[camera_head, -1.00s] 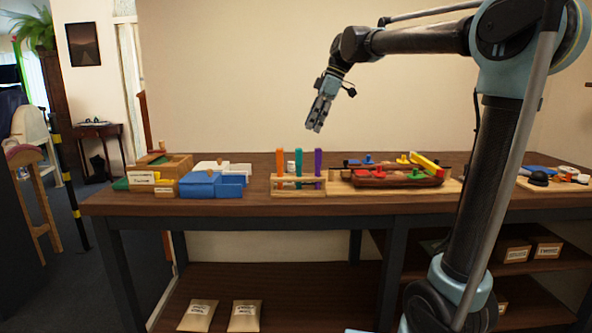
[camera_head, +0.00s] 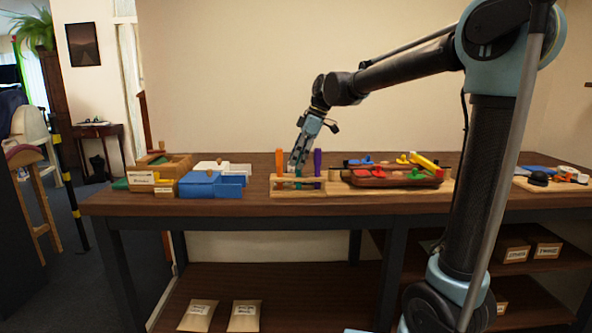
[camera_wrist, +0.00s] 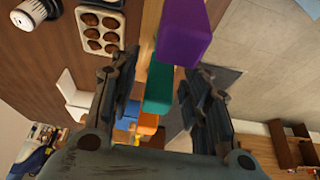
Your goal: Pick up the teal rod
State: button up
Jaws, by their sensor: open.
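The teal rod (camera_head: 298,174) stands in the wooden rack (camera_head: 284,193) between the orange rod (camera_head: 279,160) and the purple rod (camera_head: 317,163). My gripper (camera_head: 295,162) points down at the teal rod and covers its upper part in the head view. In the wrist view the teal rod (camera_wrist: 158,88) shows between the two open fingers of my gripper (camera_wrist: 160,78), with a gap on each side. The purple rod (camera_wrist: 183,35) lies just beyond the fingertips, and the orange rod (camera_wrist: 148,123) is on the opposite side. No contact with the teal rod is visible.
A blue box (camera_head: 197,189) and a wooden box (camera_head: 174,165) stand left of the rack. A brown tray (camera_head: 385,182) with coloured pieces lies to its right. The wrist view shows a tray with round cups (camera_wrist: 102,22). Bare table lies between the blue box and the rack.

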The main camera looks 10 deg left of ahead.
aim_at(294, 176)
jog(key=shift+x, duration=1.65)
jog(key=shift+a, duration=0.1)
grip_shut()
notch_tip(294, 176, up, 10)
